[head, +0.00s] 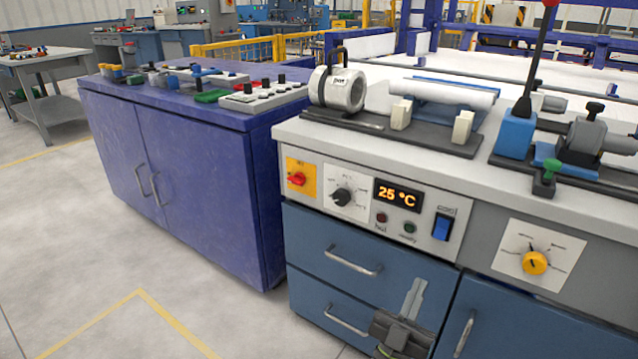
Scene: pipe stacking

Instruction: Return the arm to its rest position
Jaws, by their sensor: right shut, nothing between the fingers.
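My right gripper (412,303) shows at the bottom of the head view, in front of the blue drawers of the workbench. Its fingers point up and lie together, with nothing between them. It is apart from the things on the bench top. My left gripper is not in the head view.
The grey-topped workbench (560,196) carries a metal ring clamp (338,90), a white pipe (455,92) and a black lever (535,60). Its panel reads 25 °C. A blue cabinet (195,165) with small parts on top stands left. The floor (70,250) at left is clear.

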